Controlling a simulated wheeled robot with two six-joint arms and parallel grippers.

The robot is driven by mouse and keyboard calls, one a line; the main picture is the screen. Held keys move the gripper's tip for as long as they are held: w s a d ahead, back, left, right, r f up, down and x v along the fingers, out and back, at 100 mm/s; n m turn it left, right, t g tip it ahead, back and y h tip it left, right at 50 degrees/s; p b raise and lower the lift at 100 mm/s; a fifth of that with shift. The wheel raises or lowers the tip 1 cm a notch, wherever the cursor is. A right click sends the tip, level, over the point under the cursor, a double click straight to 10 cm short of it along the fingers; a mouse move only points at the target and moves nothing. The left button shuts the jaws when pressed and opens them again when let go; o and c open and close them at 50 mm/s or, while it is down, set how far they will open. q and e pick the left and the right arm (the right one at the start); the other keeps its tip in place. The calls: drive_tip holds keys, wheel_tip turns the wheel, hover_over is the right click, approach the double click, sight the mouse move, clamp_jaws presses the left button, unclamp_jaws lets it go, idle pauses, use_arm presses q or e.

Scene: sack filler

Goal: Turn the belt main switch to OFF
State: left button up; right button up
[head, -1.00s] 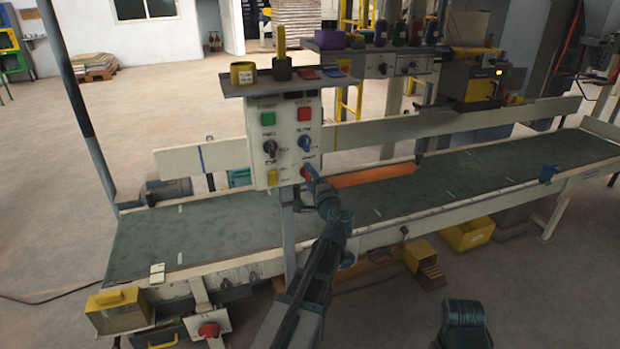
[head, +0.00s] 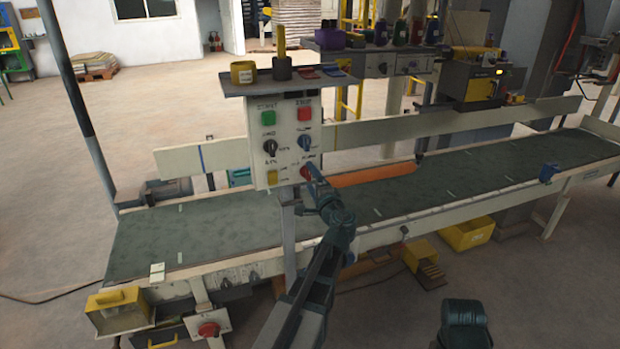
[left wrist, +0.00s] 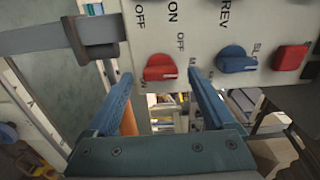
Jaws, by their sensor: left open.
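The control panel (head: 285,135) stands upright on a post at the near side of the belt. Its red rotary switch (head: 306,171) is at the bottom right, partly covered by my left gripper (head: 312,178). In the left wrist view the same red switch (left wrist: 160,68) has ON and OFF lettering near it. My left gripper (left wrist: 160,80) is open, with one blue finger on either side of the red switch, near the panel face. I cannot tell whether the fingers touch it.
A blue knob (head: 304,141) and red stop button (head: 304,114) sit above the switch; a black knob (head: 269,147) and yellow button (head: 271,177) are left. A shelf (head: 290,83) with small items tops the panel. The green belt (head: 230,228) runs behind.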

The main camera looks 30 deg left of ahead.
use_arm(q)
drive_tip(key=v, duration=1.2)
drive_tip(key=shift+s, duration=0.15)
drive_tip(key=s+d+f+n+g+h, duration=0.2)
drive_tip(key=s+d+f+g+h, duration=0.35)
drive_tip(key=d+f, duration=0.45)
drive_tip(key=s+d+f+n+g+h, duration=0.3)
drive_tip(key=s+d+f+g+h, duration=0.15)
drive_tip(key=s+d+f, duration=0.4)
drive_tip(key=s+d+f+g+h, duration=0.25)
drive_tip(key=s+d, duration=0.25)
drive_tip(key=d, duration=0.4)
wheel_tip(320, 180, up, 17)
drive_tip(key=p, duration=1.7)
drive_tip(key=shift+w+a+f+m+t, duration=0.25)
drive_tip(key=shift+a+m+t, duration=0.05)
drive_tip(key=shift+m+t, duration=0.1)
